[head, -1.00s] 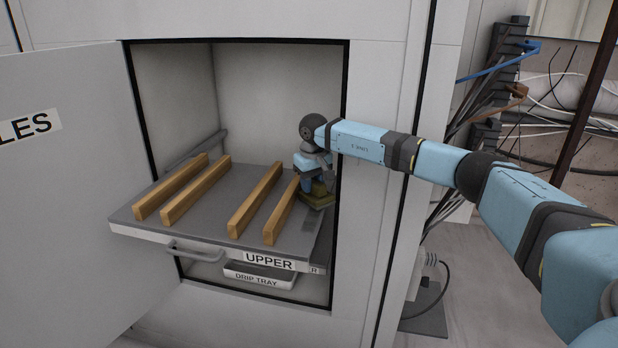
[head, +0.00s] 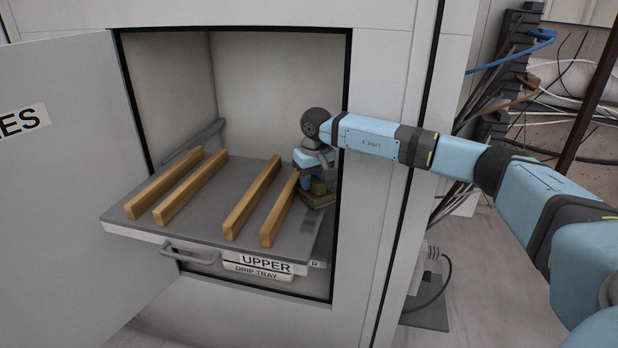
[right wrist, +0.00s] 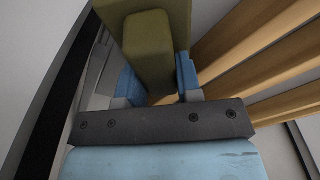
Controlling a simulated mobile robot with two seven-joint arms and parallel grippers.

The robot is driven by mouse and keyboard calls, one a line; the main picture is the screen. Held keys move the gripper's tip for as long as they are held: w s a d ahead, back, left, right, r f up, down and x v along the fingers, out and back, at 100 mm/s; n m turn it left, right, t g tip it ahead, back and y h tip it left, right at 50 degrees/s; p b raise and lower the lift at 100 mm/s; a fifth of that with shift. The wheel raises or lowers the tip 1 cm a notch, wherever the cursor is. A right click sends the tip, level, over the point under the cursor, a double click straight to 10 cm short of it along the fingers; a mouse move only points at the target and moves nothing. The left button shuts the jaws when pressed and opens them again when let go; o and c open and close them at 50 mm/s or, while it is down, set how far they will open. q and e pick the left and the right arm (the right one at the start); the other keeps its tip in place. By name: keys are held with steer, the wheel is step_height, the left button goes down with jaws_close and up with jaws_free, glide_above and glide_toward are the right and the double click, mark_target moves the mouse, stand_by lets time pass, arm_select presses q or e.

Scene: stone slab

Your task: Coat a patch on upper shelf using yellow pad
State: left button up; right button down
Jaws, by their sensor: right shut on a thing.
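The upper shelf (head: 215,219) is a grey pulled-out tray labelled UPPER, with several wooden rails on it. My right gripper (head: 317,181) is over the shelf's right side, pointing down, beside the rightmost rail. It is shut on the yellow pad (head: 315,199), an olive-yellow block with a handle. In the right wrist view, the pad (right wrist: 155,45) sits between the blue fingers. The pad is at or just above the shelf surface; I cannot tell if it touches. Any coating under it is hidden. My left gripper is not in view.
The wooden rails (head: 252,199) divide the shelf. The cabinet opening's right edge (head: 341,200) is close to my right gripper. An open door (head: 62,150) stands at left. A drip tray (head: 257,272) lies below the shelf. Cables (head: 470,150) hang at right.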

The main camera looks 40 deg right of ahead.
mark_target(313, 198)
steer(key=shift+s+d+r, duration=0.1)
steer(key=shift+s+d, duration=0.25)
steer(key=shift+s, duration=0.4)
steer(key=shift+s+a+f, duration=0.2)
steer(key=shift+s+f, duration=0.1)
steer(key=shift+s, duration=0.3)
steer(key=shift+s+a, duration=0.15)
steer(key=shift+a, duration=0.15)
steer(key=shift+s+a, duration=0.1)
steer(key=shift+a, duration=0.6)
steer(key=shift+s+a+f, duration=0.15)
steer(key=shift+s+a, duration=1.25)
steer(key=shift+a, duration=0.15)
steer(key=shift+s+a, duration=0.85)
steer(key=shift+a, duration=0.2)
steer(key=shift+s+a, duration=0.85)
steer(key=shift+a, duration=0.15)
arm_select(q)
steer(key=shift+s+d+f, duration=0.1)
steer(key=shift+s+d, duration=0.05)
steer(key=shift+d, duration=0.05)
arm_select(e)
steer(key=shift+r, duration=0.3)
